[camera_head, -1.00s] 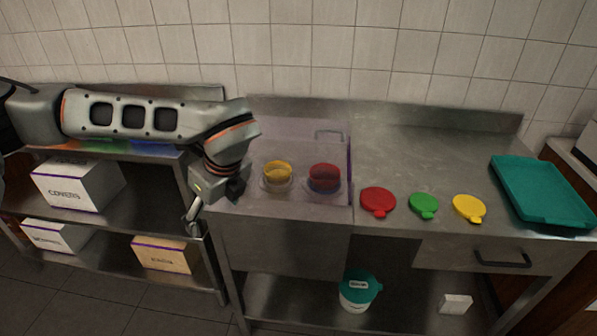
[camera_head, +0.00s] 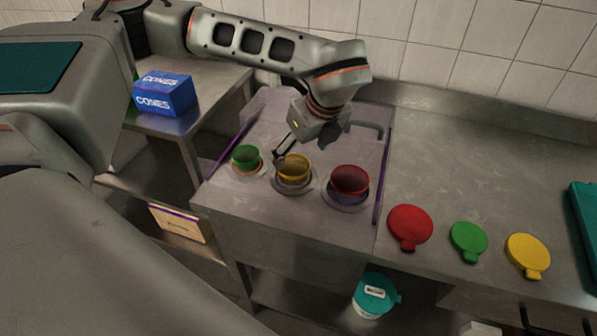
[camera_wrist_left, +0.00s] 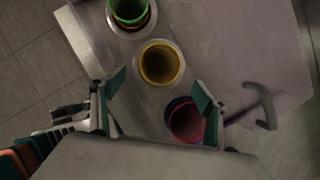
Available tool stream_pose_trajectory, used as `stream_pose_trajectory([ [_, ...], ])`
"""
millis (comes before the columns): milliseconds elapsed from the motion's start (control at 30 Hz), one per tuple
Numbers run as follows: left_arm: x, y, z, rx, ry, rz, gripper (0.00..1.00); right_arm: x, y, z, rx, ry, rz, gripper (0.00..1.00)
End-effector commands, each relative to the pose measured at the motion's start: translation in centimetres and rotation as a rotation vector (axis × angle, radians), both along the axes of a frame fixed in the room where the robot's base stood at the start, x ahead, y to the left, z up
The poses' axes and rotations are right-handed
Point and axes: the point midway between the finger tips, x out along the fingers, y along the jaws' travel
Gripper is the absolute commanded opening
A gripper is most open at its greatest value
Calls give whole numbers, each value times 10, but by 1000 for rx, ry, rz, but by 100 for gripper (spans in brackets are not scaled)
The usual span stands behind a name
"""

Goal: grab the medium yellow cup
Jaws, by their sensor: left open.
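The yellow cup (camera_head: 294,168) stands upright in the middle holder of the counter, between a green cup (camera_head: 245,157) on its left and a red cup (camera_head: 349,181) on its right. My left gripper (camera_head: 300,150) is at the back of the yellow cup. In the left wrist view, the yellow cup (camera_wrist_left: 160,62) lies ahead of the open, empty fingers of my left gripper (camera_wrist_left: 160,92), beyond their tips. The green cup (camera_wrist_left: 130,10) and the red cup (camera_wrist_left: 185,120) show there too; the red one is close to one finger. My right gripper is not in view.
Red (camera_head: 410,226), green (camera_head: 468,240) and yellow (camera_head: 528,254) lids lie on the counter to the right. A clear panel with purple edges (camera_head: 383,180) borders the cups. A blue cones box (camera_head: 164,93) stands at the left. A teal tray (camera_head: 585,225) is at the right edge.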

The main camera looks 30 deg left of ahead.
Motion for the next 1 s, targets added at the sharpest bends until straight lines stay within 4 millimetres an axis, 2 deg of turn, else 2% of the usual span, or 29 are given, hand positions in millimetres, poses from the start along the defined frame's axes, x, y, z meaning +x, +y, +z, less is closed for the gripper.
stream_pose_trajectory([
  [167, 0, 1, -5, 0, 1, 0, 74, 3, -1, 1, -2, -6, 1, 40],
  [467, 4, 12, -31, 0, 2, 0, 74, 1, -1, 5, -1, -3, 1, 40],
  [800, 9, 29, -70, 1, 2, 1, 74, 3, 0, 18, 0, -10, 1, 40],
  [1000, 10, 30, -73, 0, 0, 0, 74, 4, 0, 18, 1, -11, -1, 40],
])
